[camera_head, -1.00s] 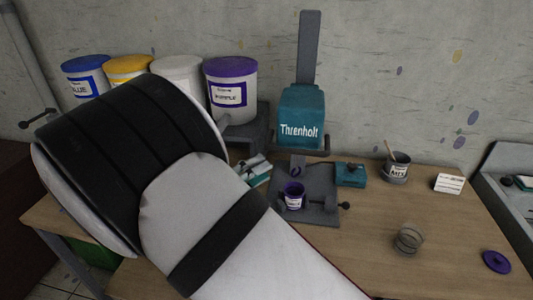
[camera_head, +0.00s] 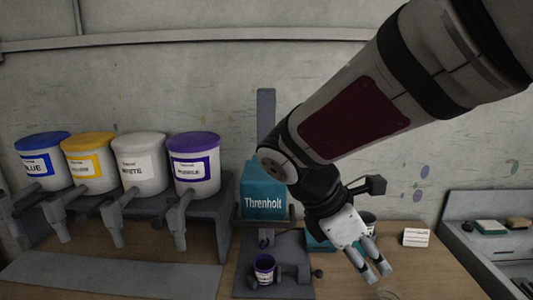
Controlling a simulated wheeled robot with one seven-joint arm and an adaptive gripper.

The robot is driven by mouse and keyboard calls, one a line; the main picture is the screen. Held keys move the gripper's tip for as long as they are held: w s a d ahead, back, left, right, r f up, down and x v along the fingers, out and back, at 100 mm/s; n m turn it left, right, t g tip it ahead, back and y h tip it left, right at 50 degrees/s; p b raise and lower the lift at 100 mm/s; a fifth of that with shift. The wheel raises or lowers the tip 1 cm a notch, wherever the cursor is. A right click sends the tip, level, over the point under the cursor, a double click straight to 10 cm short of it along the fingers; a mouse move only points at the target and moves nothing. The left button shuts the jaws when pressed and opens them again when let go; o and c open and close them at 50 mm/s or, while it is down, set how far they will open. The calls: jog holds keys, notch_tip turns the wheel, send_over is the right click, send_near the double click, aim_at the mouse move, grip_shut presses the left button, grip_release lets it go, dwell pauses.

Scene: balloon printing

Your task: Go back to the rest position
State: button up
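My gripper (camera_head: 373,273) hangs at the end of my arm, right of centre, pointing down over the wooden table. Its two fingers are apart and nothing shows between them. A small purple-topped cup (camera_head: 264,269) stands on the grey base of the teal Threnholt machine (camera_head: 264,193), left of my gripper. My arm crosses the upper right and hides part of the machine. A clear round glass (camera_head: 388,294) is partly visible at the bottom edge, just below the fingertips.
Blue (camera_head: 42,162), yellow (camera_head: 89,163), white (camera_head: 142,163) and purple (camera_head: 193,162) labelled buckets stand on a grey dispenser rack at left. A white labelled box (camera_head: 416,237) lies right of my gripper. A grey sink unit (camera_head: 480,250) is at far right.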

jog(key=s+d+r+m+t+y, duration=0.1)
jog(key=s+r+m+t+y, duration=0.1)
jog(key=s+m, duration=0.3)
jog(key=s+d+r+m+t+y, duration=0.1)
jog(key=s+r+m+t+y, duration=0.2)
jog(key=m, duration=1)
jog(key=s+y, duration=0.2)
jog(key=s, duration=0.1)
jog(key=shift+d+m, duration=0.15)
jog(key=shift+m, duration=0.25)
